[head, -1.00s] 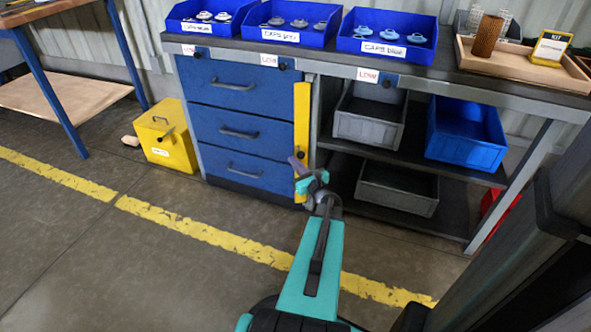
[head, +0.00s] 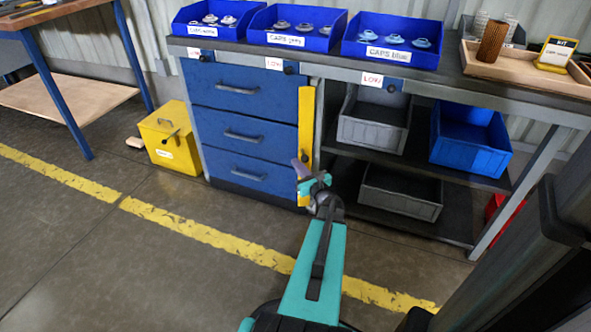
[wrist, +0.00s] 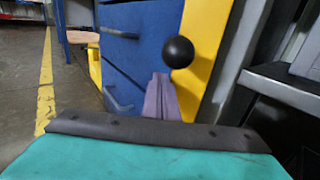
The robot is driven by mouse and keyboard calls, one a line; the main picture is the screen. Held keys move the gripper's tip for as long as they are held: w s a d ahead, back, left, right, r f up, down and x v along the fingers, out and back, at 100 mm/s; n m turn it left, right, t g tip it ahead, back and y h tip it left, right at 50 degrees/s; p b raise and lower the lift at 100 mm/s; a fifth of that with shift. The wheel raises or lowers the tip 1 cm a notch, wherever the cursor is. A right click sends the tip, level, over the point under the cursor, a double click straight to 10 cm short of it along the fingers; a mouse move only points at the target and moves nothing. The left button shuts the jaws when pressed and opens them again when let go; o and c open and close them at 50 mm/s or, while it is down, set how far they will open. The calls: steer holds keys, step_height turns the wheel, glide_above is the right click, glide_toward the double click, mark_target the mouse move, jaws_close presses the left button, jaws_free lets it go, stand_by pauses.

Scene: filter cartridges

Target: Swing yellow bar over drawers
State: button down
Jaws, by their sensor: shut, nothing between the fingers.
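The yellow bar (head: 306,120) stands upright along the right edge of the blue drawers (head: 242,130), not across their fronts. In the wrist view the yellow bar (wrist: 204,45) is at the upper right, with a round black knob (wrist: 178,52) in front of it. The drawers (wrist: 133,45) are to its left, with their handles clear. My gripper (head: 299,166) is in front of the bar's lower part and hides some of it. Its purple fingers (wrist: 161,98) are closed together and empty, below and slightly left of the knob. I cannot tell whether they touch the bar.
Blue cap bins (head: 390,56) and a wooden tray (head: 515,68) stand on the bench top. Grey bins (head: 373,130) and a blue bin (head: 470,150) sit on shelves right of the bar. A yellow box (head: 170,140) stands on the floor left of the drawers, where floor is open.

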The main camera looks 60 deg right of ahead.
stand_by(0.5)
steer(key=shift+a, duration=0.1)
steer(key=s+a+p, duration=0.3)
steer(key=s+a, duration=0.6)
steer(key=a, duration=0.1)
steer(key=shift+a, duration=0.25)
stand_by(0.5)
steer(key=shift+p, duration=0.3)
